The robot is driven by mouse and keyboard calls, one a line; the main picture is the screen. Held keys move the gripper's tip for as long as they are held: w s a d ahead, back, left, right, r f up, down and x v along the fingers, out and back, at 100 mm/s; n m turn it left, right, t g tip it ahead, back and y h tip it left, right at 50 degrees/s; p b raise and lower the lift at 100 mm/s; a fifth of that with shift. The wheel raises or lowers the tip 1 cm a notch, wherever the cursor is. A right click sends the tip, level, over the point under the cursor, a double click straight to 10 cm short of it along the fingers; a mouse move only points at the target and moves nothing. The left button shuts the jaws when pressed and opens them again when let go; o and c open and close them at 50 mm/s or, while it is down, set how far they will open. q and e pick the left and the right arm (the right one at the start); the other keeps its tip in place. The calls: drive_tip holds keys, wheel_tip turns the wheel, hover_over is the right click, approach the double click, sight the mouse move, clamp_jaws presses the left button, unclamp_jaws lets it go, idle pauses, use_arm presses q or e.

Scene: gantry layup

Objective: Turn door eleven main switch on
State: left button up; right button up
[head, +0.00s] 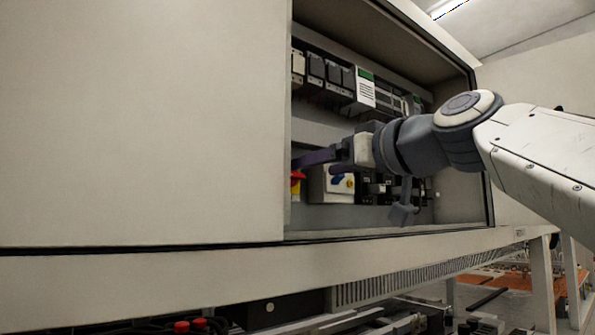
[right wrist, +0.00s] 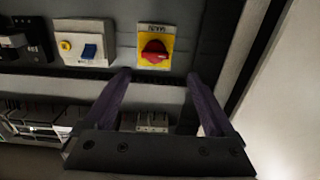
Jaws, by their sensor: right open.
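The main switch is a red rotary knob on a yellow plate (right wrist: 154,50), ahead of my right gripper in the right wrist view. A small label sits at the plate's upper edge there, too blurred to read. In the head view the switch (head: 297,177) shows as a small red and yellow patch at the opening's left edge, partly hidden. My right gripper (right wrist: 158,76) is open and empty, its purple fingers spread wider than the knob and apart from it. The right gripper (head: 317,171) reaches into the cabinet in the head view. My left gripper is out of view.
A pale box with a yellow button and blue switch (right wrist: 84,45) is beside the main switch. A large pale panel (head: 140,120) covers the cabinet's left side. Several breakers (head: 325,72) line the upper rail. The cabinet's side wall (right wrist: 252,60) stands close to one finger.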

sight(296, 174)
drive_tip(key=p+x, duration=0.1)
drive_tip(key=x, duration=0.1)
drive_tip(key=p+x, duration=0.1)
drive_tip(key=x, duration=0.2)
drive_tip(key=p+x, duration=0.2)
drive_tip(key=x, duration=0.1)
drive_tip(key=shift+w+d, duration=0.35)
drive_tip(key=c, duration=1.4)
